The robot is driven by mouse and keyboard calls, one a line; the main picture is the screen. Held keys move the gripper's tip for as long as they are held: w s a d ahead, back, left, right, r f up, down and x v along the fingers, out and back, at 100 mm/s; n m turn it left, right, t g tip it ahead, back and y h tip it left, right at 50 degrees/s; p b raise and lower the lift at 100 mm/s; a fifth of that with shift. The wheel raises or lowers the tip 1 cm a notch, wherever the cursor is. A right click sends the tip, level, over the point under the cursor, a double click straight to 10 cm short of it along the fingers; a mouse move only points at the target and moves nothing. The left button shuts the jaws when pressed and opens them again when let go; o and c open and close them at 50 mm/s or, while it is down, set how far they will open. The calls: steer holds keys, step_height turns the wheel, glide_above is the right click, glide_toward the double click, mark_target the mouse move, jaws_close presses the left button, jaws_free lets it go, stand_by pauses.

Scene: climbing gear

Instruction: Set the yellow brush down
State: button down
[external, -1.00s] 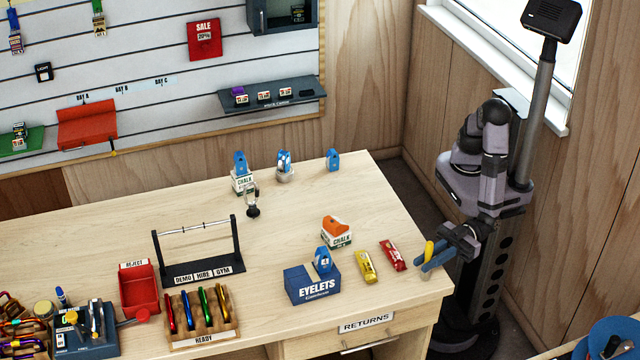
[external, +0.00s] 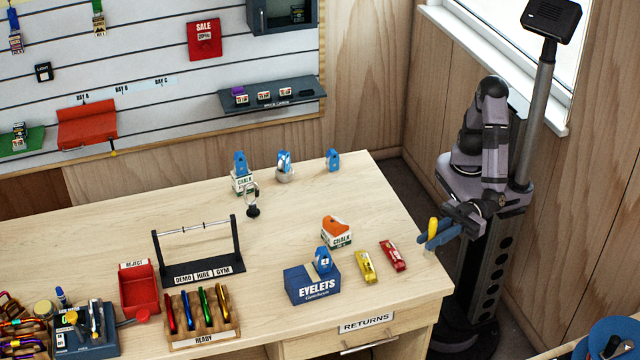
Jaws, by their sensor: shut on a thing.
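My gripper (external: 438,240) has blue fingers and is shut on the yellow brush (external: 433,228). Only a short yellow part shows above the fingers, with a pale bit below them; the rest is hidden or too small to tell. The gripper is at the right end of the wooden bench (external: 385,205), in the air by its edge. It is to the right of a red item (external: 393,256) and a yellow item (external: 366,267) lying on the bench top.
A dark blue EYELETS box (external: 312,284) and an orange-topped chalk box (external: 336,233) stand left of those items. A black rack (external: 200,255), a red REJECT tray (external: 139,290) and a wooden READY block (external: 203,318) are further left. The bench's back right is mostly clear.

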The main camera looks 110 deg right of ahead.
steer(key=shift+r, duration=1)
steer(key=shift+w+d, duration=0.15)
steer(key=shift+w, duration=0.1)
steer(key=w+d+m+h+p, duration=0.1)
steer(key=w+d+p, duration=0.5)
steer(key=d, duration=0.5)
steer(key=w+d+m+h+p, duration=0.15)
steer(key=w+d+p, duration=0.25)
steer(key=w+d, duration=0.5)
steer(key=s+d+p, duration=0.4)
steer(key=d+p, duration=0.1)
steer(key=d, duration=0.5)
steer(key=s+d+p, duration=0.3)
steer(key=d+p, duration=0.1)
steer(key=d, duration=0.7)
steer(key=shift+s+n+t+p, duration=0.35)
steer(key=shift+s+t, duration=0.05)
step_height(320, 180, down, 6)
steer(key=b, duration=0.5)
